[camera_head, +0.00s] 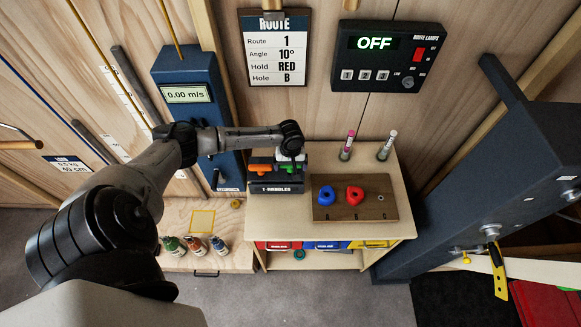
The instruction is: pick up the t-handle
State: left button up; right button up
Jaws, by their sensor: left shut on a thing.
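The T-handles box (276,187) is a dark, labelled box on the left part of the light wooden bench. An orange T-handle (259,168) sits at its left. A green T-handle (283,168) shows beside it, partly under my left gripper. My left gripper (291,155) points down over the right half of the box, seen from above. It is shut on a T-handle there; the wrist hides the grip and most of what is held. My right gripper is not in view.
A wooden board (336,212) with blue and red holds lies right of the box. Two markers (387,146) stand behind it. Small bottles (194,246) stand on a lower shelf at left. A dark blue angled panel (500,170) fills the right side.

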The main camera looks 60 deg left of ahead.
pick_arm(q)
notch_tip(320, 180, up, 16)
jog(key=shift+b, duration=0.4)
